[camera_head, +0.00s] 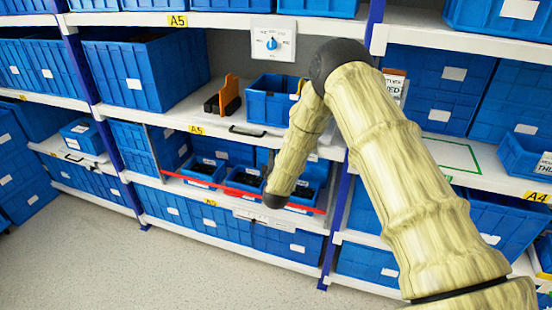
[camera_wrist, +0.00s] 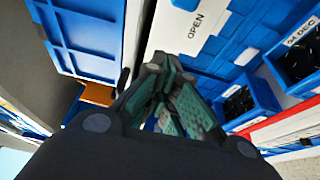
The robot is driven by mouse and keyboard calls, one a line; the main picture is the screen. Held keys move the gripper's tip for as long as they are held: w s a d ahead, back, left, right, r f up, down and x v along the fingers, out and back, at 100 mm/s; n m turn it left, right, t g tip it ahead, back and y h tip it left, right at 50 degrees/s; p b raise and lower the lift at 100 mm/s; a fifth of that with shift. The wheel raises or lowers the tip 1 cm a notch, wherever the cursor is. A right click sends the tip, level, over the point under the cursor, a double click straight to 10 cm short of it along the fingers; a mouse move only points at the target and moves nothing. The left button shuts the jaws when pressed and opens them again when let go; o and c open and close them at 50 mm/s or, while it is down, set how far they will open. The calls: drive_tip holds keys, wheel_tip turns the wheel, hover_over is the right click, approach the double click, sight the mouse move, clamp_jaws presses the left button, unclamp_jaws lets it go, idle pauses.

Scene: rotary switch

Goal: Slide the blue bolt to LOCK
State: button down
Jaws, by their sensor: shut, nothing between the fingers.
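My gripper (camera_wrist: 168,100) shows in the wrist view with its teal-padded fingers closed together and nothing between them. A white plate marked OPEN (camera_wrist: 193,32) lies just beyond the fingertips, toward the top of that view. A small blue patch shows at the top edge beside the plate; I cannot tell whether it is the bolt. No LOCK mark is readable. In the head view my arm covers the middle of the shelving and hides my gripper. I cannot make out the bolt there.
A blue bin (camera_head: 270,106) and an orange-and-black object (camera_head: 229,97) stand on the shelf below. A red strip (camera_head: 205,185) crosses small bins lower down. The floor (camera_head: 90,245) is clear.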

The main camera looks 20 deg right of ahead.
drive_tip(key=shift+w+d, duration=0.2)
drive_tip(key=shift+w, duration=0.35)
drive_tip(key=shift+w+d+p, duration=0.1)
drive_tip(key=shift+d+p, duration=0.1)
drive_tip(key=shift+p, duration=0.2)
drive_tip(key=shift+s+d+p, duration=0.5)
drive_tip(key=shift+s+d, duration=0.05)
drive_tip(key=shift+d, duration=0.2)
drive_tip(key=shift+s+d+p, duration=0.45)
drive_tip(key=shift+s+d, duration=0.05)
drive_tip(key=shift+d, duration=0.2)
drive_tip(key=shift+s+f, duration=0.1)
drive_tip(key=shift+f, duration=0.05)
